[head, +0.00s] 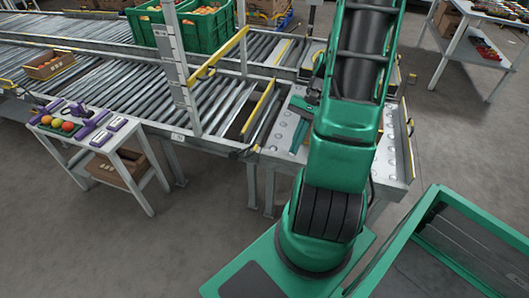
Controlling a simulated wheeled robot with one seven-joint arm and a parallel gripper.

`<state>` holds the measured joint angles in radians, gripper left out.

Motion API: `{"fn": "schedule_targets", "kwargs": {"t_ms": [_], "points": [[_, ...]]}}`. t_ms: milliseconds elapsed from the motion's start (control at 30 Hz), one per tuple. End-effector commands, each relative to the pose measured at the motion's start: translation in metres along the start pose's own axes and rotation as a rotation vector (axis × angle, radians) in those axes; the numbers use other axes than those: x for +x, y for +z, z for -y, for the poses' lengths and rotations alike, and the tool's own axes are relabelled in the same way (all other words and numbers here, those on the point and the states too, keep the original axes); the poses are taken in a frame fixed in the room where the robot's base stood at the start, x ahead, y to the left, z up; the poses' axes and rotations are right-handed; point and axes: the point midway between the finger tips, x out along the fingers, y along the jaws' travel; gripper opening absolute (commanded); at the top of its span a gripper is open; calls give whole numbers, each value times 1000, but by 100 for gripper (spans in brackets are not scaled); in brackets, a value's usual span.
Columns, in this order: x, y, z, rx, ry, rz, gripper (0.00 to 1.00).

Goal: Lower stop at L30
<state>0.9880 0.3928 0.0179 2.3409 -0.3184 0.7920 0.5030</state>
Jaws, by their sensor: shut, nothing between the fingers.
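A yellow bar (218,57) spans the front roller lane (110,92) crosswise, raised above the rollers between a tall pale post (175,55) with markings and a post at the far side. A second yellow-edged bar (258,106) lies lower across the lane's right end. Another yellow strip (283,52) crosses the back lane. A small plate on the front lane's frame (178,137) is too small to read, so I cannot tell which stop is L30. My green arm rises through the picture and leaves at the top.
Green crates (192,28) of tomatoes stand on the rollers. A small side table (131,128) stands front left. A carton (48,65) sits far left.

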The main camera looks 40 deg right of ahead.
Motion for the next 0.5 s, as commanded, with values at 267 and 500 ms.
{"fn": "schedule_targets", "kwargs": {"t_ms": [267, 500], "points": [[54, -47, -5, 243, -210, 181, 0], [92, -79, -3, 453, -435, 343, 0]]}}
